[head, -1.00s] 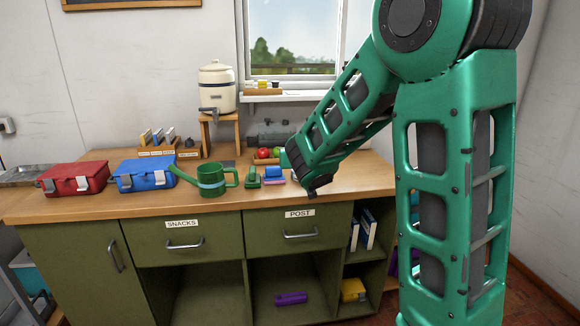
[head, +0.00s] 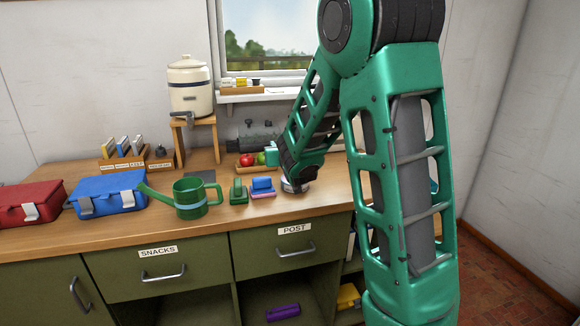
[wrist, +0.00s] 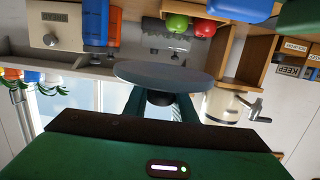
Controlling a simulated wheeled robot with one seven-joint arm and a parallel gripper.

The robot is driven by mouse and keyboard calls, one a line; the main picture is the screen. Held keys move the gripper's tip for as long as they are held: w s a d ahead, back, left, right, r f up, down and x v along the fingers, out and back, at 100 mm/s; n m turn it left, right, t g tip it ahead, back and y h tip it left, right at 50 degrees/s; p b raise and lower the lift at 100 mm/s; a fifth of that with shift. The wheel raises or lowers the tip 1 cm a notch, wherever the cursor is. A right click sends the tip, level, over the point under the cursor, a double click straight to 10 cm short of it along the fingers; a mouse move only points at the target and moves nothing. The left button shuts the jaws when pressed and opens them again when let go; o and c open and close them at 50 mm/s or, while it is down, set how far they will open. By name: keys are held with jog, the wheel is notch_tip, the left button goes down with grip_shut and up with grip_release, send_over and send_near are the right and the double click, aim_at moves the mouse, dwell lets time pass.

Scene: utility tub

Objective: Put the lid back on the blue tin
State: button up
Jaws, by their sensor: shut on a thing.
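My gripper (head: 297,178) is low over the right part of the counter. In the wrist view my gripper (wrist: 160,104) is shut on the black knob of a round grey lid (wrist: 163,74). The lid's edge (head: 294,188) shows under the gripper in the head view, close to the counter top; I cannot tell whether it touches anything. No blue tin is plainly recognizable. An upright blue object (wrist: 95,22) shows in the upside-down wrist view, but I cannot tell if it is the tin. My arm hides part of the counter's right end.
Left of my gripper are a blue and pink object (head: 262,188), a green object (head: 238,191), a green watering can (head: 190,198) and a blue toolbox (head: 108,195). A fruit tray (head: 245,173) and a cream dispenser (head: 188,87) stand behind. The front counter strip is clear.

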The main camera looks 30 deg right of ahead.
jog(key=d+f, duration=0.1)
jog(key=d, duration=0.1)
jog(key=w+d+f, duration=0.1)
jog(key=d, duration=0.1)
jog(key=d+f, duration=0.1)
jog(key=d, duration=0.1)
jog(key=shift+w+f, duration=0.25)
jog(key=shift+f, duration=2.05)
jog(key=shift+f, duration=0.15)
jog(key=shift+f, duration=0.3)
jog(key=shift+a+f, duration=0.15)
jog(key=shift+f, duration=0.05)
jog(key=o, duration=1)
jog(key=shift+c, duration=0.2)
jog(key=shift+o, duration=0.3)
jog(key=shift+f, duration=0.15)
